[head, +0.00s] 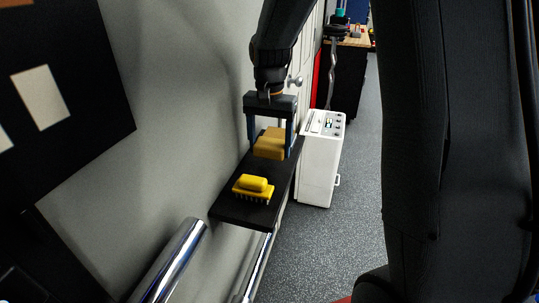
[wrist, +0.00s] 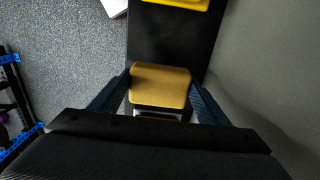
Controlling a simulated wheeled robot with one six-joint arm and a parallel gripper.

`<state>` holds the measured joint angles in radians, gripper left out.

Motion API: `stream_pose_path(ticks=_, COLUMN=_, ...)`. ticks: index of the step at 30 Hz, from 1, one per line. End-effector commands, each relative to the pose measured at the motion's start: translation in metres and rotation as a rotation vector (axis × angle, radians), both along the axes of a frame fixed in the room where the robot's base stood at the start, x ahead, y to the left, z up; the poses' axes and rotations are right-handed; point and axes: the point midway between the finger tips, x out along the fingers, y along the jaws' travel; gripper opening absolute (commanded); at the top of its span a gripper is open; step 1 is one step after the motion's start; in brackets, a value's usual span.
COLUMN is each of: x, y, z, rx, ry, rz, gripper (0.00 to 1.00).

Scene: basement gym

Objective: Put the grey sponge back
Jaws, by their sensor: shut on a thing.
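My gripper (head: 270,152) is shut on a tan-yellow block (head: 269,146), which looks like a sponge. The fingers are on its two sides. The block is over the far part of a narrow black shelf (head: 243,217); I cannot tell whether it touches the shelf. In the wrist view the block (wrist: 160,86) sits between the two fingers, with a pale grey-white strip (wrist: 158,114) showing along its near edge. I see no clearly grey sponge; the held block looks tan in both views.
A yellow brush (head: 253,188) with bristles down lies on the shelf's near part. A white cabinet (head: 321,160) stands right of the shelf. Chrome tubes (head: 172,262) run below it. A grey wall is at left. Speckled floor (head: 345,220) is clear at right.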

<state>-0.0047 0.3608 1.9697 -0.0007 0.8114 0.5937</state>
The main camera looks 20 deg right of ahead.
Motion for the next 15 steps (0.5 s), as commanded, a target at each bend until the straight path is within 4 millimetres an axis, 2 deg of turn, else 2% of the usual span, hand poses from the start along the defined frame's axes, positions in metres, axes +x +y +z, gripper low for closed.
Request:
stream_pose_path(ticks=5, x=-0.001, y=0.000, z=-0.013, rx=0.000, ry=0.001, rz=-0.001, gripper=0.52)
stream_pose_path(ticks=11, x=-0.001, y=0.000, z=-0.038, rx=0.000, ry=0.001, rz=-0.001, gripper=0.52)
stream_pose_path(ticks=15, x=0.000, y=0.000, z=-0.041, rx=0.000, ry=-0.001, rz=-0.001, gripper=0.52)
